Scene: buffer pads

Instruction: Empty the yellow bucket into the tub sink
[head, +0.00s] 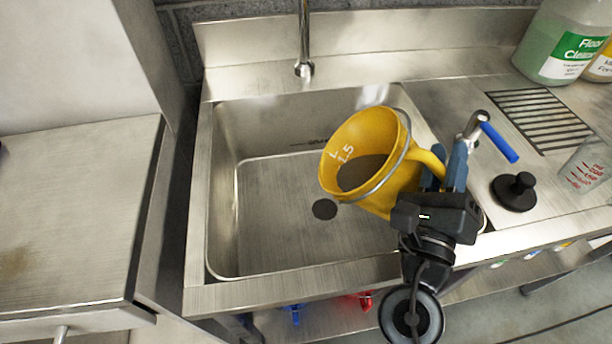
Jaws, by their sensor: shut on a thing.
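The yellow bucket (402,172) is in the head view, over the right part of the tub sink (270,235). It is tilted, its mouth facing left and toward me, and grey-brown liquid shows inside against its lower wall. White markings read on its inner wall. My gripper (447,178) is at the bucket's right side, shut on the bucket's yellow handle. The sink basin is bare steel with a dark round drain (325,209) on its floor. No stream from the bucket is visible.
A faucet spout (304,68) hangs over the sink's back edge. On the right drainboard are a black plug (514,191), a measuring cup (588,166), a slotted grate (540,118), a blue-handled lever (499,142) and a floor cleaner jug (562,42). A steel counter (75,210) stands left.

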